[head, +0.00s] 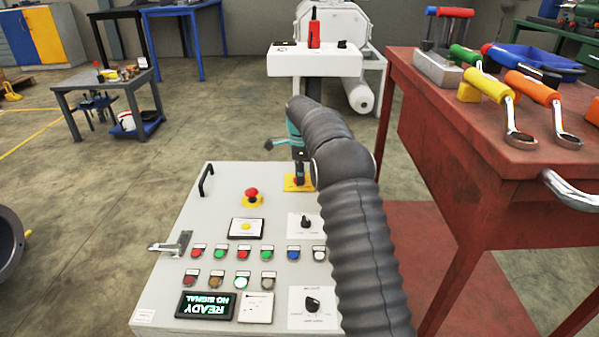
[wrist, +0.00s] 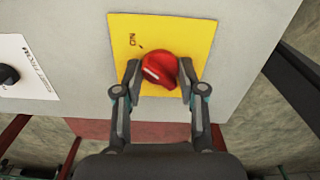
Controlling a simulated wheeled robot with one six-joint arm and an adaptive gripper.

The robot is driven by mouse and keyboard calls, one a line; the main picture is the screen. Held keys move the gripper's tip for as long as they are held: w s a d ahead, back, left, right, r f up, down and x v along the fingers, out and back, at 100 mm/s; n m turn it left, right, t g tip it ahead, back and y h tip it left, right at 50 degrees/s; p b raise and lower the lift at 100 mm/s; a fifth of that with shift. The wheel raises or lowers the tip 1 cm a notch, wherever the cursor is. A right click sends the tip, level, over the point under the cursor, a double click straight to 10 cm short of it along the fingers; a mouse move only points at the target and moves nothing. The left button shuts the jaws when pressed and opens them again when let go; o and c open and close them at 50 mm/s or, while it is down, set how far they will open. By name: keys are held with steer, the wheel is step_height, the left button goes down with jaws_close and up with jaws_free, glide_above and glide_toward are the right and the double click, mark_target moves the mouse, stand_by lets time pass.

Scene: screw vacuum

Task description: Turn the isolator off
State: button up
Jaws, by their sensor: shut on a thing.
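The isolator is a red rotary knob (wrist: 158,66) on a yellow plate (wrist: 180,28), with an "ON" label at the plate's upper left in the wrist view. A white line marks the knob and lies tilted. In the head view the yellow plate (head: 290,187) is at the top right of the grey control panel (head: 225,185), and my arm and gripper partly hide the knob. My gripper (wrist: 158,77) is over the plate, with one finger on each side of the knob, closed on it. Its fingers also show in the head view (head: 299,174).
A red emergency button (head: 252,193), selector knobs, coloured buttons and a display (head: 205,305) are on the same panel. A handle (head: 206,180) stands at its upper left. A red workbench (head: 500,180) with tools is close on the right. Open floor lies to the left.

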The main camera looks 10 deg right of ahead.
steer(key=n+p, duration=0.3)
steer(key=shift+r, duration=0.2)
steer(key=n+p, duration=0.3)
steer(key=n, duration=0.1)
steer(key=shift+f+n, duration=0.1)
steer(key=shift+n, duration=0.3)
steer(key=n+p, duration=0.2)
steer(key=n, duration=0.2)
steer(key=shift+f, duration=0.15)
steer(key=n, duration=0.4)
steer(key=shift+n, duration=0.6)
steer(key=o, duration=1.1)
steer(key=shift+o, duration=0.2)
